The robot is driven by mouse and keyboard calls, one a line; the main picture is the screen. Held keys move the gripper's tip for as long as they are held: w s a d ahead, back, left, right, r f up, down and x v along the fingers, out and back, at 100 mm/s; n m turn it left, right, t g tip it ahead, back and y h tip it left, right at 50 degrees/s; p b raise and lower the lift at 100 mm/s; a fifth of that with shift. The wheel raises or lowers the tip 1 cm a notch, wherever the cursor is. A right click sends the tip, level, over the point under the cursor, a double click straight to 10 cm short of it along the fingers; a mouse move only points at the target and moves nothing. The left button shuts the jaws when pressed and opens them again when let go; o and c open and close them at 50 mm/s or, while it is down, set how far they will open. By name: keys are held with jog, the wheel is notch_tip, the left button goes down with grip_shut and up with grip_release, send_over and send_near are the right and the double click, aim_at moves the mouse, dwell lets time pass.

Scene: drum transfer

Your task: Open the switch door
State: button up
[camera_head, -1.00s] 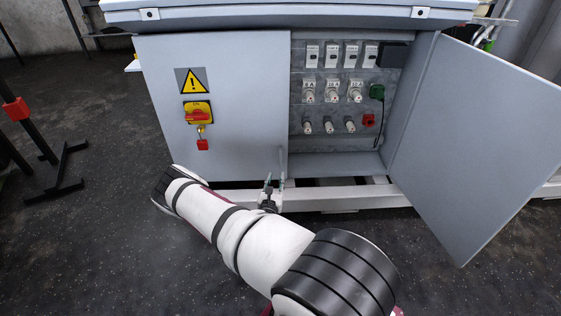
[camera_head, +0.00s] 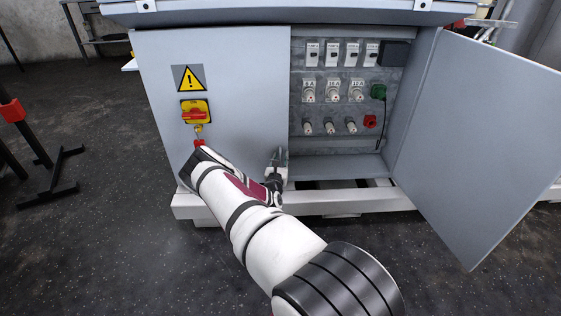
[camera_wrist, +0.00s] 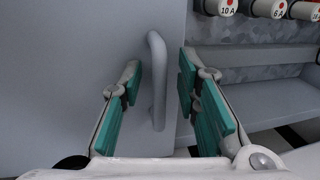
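The left cabinet door (camera_head: 220,75) is grey and shut, with a yellow warning sign and a red-and-yellow rotary switch (camera_head: 196,112). The right door (camera_head: 475,140) stands wide open. A vertical grey bar handle (camera_wrist: 157,80) on the shut door's right edge shows in the wrist view. My gripper (camera_head: 277,162) is at the lower right edge of the shut door. In the wrist view my gripper (camera_wrist: 160,85) is open, one teal-padded finger on each side of the handle, with gaps showing. I cannot tell how far the handle reaches in between the fingers.
The open compartment (camera_head: 335,170) to the right holds fuses, breakers, a green plug (camera_head: 377,92) and a red socket (camera_head: 370,121). A white base rail (camera_head: 345,202) runs below. A black stand (camera_head: 45,155) is at the left. The floor in front is clear.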

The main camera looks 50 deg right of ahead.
grip_shut()
